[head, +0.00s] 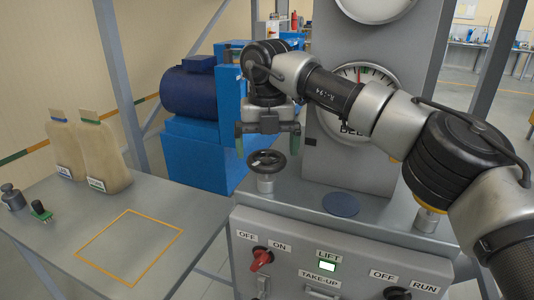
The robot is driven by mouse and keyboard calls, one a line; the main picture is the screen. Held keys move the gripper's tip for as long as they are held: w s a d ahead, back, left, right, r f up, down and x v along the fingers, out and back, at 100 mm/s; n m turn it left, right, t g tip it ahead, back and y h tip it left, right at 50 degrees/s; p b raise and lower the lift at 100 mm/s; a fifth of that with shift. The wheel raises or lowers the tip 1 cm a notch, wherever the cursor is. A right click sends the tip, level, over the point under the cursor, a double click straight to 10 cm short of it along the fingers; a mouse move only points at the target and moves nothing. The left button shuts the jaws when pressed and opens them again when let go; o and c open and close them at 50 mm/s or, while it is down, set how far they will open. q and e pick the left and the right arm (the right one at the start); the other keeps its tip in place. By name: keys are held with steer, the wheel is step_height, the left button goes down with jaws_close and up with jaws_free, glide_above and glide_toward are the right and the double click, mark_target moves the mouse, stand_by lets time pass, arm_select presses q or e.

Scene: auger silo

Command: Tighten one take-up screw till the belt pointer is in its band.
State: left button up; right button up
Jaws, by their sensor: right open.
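A dark handwheel (266,161) stands on a short metal post at the left of the grey machine top. My right gripper (268,146) is open, pointing down just above this wheel, one finger on each side; whether it touches cannot be told. A second post with a brass-coloured collar (430,209) stands at the right; my right arm hides what is above it. The belt dial (350,75) is on the grey column behind. My right arm covers much of its face, so the pointer and band cannot be read clearly. My left gripper is out of view.
A blue disc (341,204) lies on the machine top. The left table holds two bags (104,157) and a yellow outlined square (130,247).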

mark_target(268, 158)
step_height(268, 158, up, 9)
steer(key=shift+p, duration=0.3)
